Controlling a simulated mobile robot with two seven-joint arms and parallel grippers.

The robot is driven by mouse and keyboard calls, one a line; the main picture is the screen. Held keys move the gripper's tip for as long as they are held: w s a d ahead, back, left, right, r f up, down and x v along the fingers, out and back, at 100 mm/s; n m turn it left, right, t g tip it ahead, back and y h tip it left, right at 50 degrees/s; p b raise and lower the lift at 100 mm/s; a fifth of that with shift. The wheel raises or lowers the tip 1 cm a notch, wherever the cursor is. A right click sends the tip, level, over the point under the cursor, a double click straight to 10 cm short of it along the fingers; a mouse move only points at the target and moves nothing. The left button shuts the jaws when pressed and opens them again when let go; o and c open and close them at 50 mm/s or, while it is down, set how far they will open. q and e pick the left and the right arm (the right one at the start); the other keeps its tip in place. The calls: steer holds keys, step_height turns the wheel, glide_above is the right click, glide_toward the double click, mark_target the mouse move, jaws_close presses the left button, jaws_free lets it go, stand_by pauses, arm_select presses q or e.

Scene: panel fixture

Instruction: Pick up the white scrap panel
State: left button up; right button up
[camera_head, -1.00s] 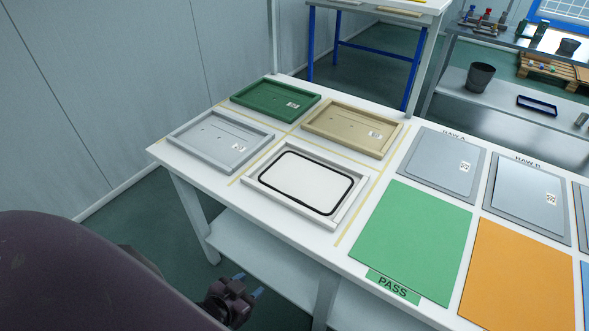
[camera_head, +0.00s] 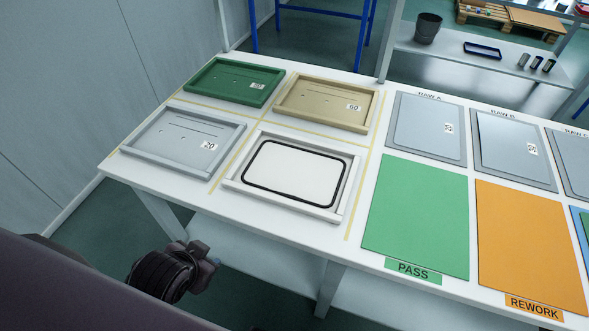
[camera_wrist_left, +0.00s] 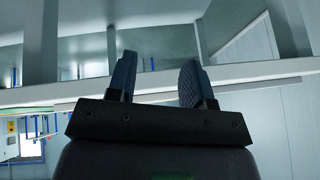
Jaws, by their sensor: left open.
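A white panel (camera_head: 295,172) with a black rounded outline lies flat in a white, low-walled fixture (camera_head: 342,205) at the front of the table. No scrap label shows on it. My left gripper (camera_head: 212,262) is low at the lower left of the head view, off the table's front edge and apart from the panel. In the left wrist view my left gripper (camera_wrist_left: 158,82) has its two fingers spread with nothing between them. My right gripper is not in view.
Grey (camera_head: 182,142), green (camera_head: 232,81) and tan (camera_head: 325,102) fixtures stand beside the white one. A green PASS mat (camera_head: 416,215) and an orange REWORK mat (camera_head: 530,245) lie to the right, with grey panels (camera_head: 428,127) behind. The table's front edge (camera_head: 230,212) is between my gripper and the white fixture.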

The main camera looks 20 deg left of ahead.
arm_select(q)
steer(key=w+d+r+m+t+h, duration=0.1)
steer(key=w+d+r+m+t, duration=0.35)
steer(key=w+r+m, duration=0.35)
steer(key=w+d+r+m+t+h, duration=0.2)
steer(key=w+d+r+m+t, duration=0.3)
steer(key=w+m, duration=0.4)
steer(key=w+d+r+m+t+h, duration=0.1)
steer(key=w+d+r+m+h, duration=0.15)
steer(key=d+m+h, duration=0.35)
steer(key=w+d+r+m+h, duration=0.1)
steer(key=r+m+h, duration=0.25)
steer(key=m, duration=0.45)
steer(key=n+g+y, duration=1.1)
steer(key=n+g, duration=0.6)
steer(key=n, duration=1.6)
glide_toward(242, 155)
steer(key=f, duration=0.2)
steer(key=d+f, duration=0.1)
steer(key=shift+s+d+f+t+b, duration=0.1)
steer(key=shift+s+f+t+b, duration=0.1)
steer(key=shift+f+t+b, duration=0.15)
steer(key=shift+a+f, duration=0.2)
steer(key=shift+f, duration=1.2)
steer(key=shift+a+f, duration=0.2)
steer(key=shift+f, duration=1.25)
